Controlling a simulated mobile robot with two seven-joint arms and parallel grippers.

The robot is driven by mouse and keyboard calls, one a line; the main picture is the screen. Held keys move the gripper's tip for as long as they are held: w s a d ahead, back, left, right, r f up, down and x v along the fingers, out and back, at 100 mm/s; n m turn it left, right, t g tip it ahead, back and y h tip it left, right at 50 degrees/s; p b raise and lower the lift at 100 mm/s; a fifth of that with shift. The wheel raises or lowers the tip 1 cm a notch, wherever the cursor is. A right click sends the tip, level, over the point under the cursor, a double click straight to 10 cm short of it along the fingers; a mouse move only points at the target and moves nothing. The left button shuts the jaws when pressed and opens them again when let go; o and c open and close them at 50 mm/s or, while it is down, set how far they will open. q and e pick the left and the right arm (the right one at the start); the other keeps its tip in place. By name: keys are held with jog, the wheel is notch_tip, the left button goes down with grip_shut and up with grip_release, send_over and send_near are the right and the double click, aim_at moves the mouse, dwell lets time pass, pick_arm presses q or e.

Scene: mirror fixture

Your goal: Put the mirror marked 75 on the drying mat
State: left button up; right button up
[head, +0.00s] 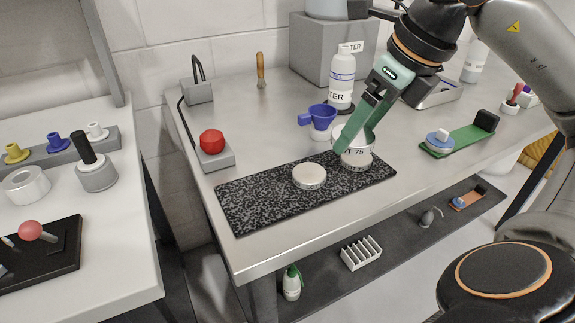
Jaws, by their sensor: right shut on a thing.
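My right gripper (355,140), with green fingers, reaches down from the upper right. It is shut on a pale round mirror (356,158) whose rim label ends in 75. The mirror is over the right part of the dark speckled drying mat (255,205); I cannot tell whether it touches the mat. The fingers hide part of it. A second pale round mirror (309,176) lies flat on the mat just to its left. My left gripper is not in view.
Behind the mat stand a blue funnel-like cup (321,117) and a white bottle (342,82). A red knob (212,141) on a grey base is at the mat's left. A green board (458,140) lies to the right. The mat's left half is bare.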

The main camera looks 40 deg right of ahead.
jog(key=w+a+f+p, duration=0.1)
jog(key=w+a+p, duration=0.2)
jog(key=p, duration=0.2)
send_over(266, 193)
jog(key=s, duration=0.2)
jog(key=f, duration=0.8)
jog(key=shift+w+d+f+p, duration=0.1)
jog(key=shift+d+f+p, duration=0.1)
jog(key=shift+p, duration=0.2)
jog(key=shift+s+x, duration=0.25)
jog(key=shift+x, duration=1)
jog(key=shift+f+b, duration=0.3)
jog(key=shift+f, duration=0.3)
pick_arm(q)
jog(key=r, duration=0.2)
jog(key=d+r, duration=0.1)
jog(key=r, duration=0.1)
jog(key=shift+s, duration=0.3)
